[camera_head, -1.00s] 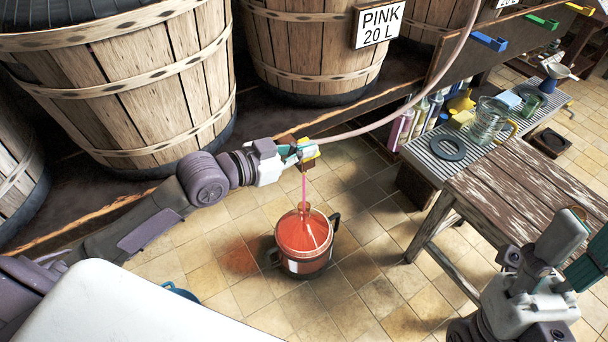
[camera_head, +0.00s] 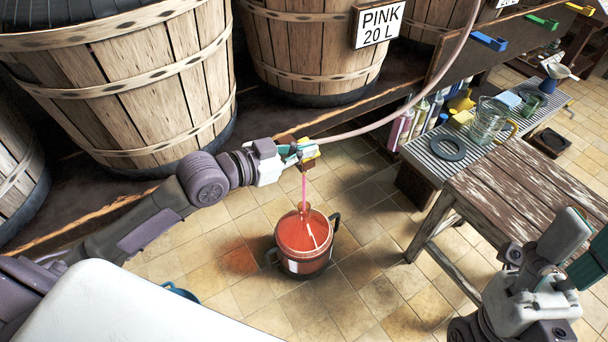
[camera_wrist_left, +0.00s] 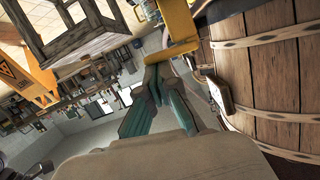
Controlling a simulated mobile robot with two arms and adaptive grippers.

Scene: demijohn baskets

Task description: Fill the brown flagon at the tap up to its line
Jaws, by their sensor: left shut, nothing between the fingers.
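The flagon (camera_head: 303,246) stands upright on the tiled floor, looking red-orange with two dark handles and a white label low on its front. A thin pink stream (camera_head: 304,188) falls into it from the yellow tap (camera_head: 310,163) at the end of a hose. My left gripper (camera_head: 298,152) is shut and empty, its fingertips right at the tap; contact is unclear. In the left wrist view, its teal fingers (camera_wrist_left: 154,88) are together below the yellow tap part (camera_wrist_left: 172,52). My right gripper (camera_head: 577,245) is at lower right, away from the flagon; its jaw gap is unclear. I cannot make out the fill line.
Large wooden tubs (camera_head: 130,90) stand along the back, one behind a "PINK 20 L" sign (camera_head: 379,25). The hose (camera_head: 420,103) arcs down to the tap. A wooden table (camera_head: 520,190) and a metal rack (camera_head: 425,158) with a glass jug (camera_head: 488,122) stand right.

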